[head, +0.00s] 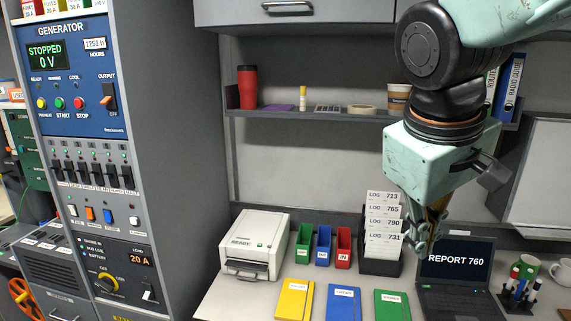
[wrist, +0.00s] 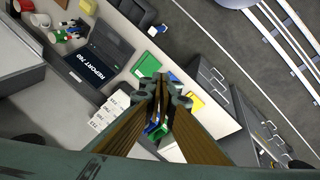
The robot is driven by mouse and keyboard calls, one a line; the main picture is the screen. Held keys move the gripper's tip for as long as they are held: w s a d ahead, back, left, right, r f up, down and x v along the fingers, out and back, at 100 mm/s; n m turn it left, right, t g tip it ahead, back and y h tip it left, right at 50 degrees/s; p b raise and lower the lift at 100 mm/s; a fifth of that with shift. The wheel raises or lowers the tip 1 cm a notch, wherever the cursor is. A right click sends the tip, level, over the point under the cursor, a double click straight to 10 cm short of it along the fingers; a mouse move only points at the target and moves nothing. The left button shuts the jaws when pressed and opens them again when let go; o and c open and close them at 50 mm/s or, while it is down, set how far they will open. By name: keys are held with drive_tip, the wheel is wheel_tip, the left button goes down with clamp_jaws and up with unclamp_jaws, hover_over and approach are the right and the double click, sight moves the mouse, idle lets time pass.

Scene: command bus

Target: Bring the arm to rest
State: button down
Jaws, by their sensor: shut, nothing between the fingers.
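My arm, pale green with dark joints, hangs down from the upper right in the head view. My gripper (head: 428,238) points down in front of the log card rack and the laptop, above the desk. Its fingers also show in the wrist view (wrist: 160,85), where the tips are together with nothing between them. In the head view the gripper hides part of the rack's right side and the laptop's upper left corner.
The desk (head: 225,303) holds a printer (head: 255,244), small coloured bins (head: 323,246), three notebooks (head: 343,303), a log card rack (head: 383,262), a laptop (head: 458,265), a pen holder (head: 518,290) and mugs. A shelf (head: 300,113) runs behind. A generator panel (head: 75,75) stands left.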

drive_tip(key=s+a+f+m+y, duration=0.1)
drive_tip(key=s+m, duration=0.3)
drive_tip(key=s, duration=1.3)
drive_tip(key=shift+s+a+f+t+y, duration=0.3)
drive_tip(key=shift+a+f+t+y, duration=0.1)
drive_tip(key=shift+a+y, duration=0.25)
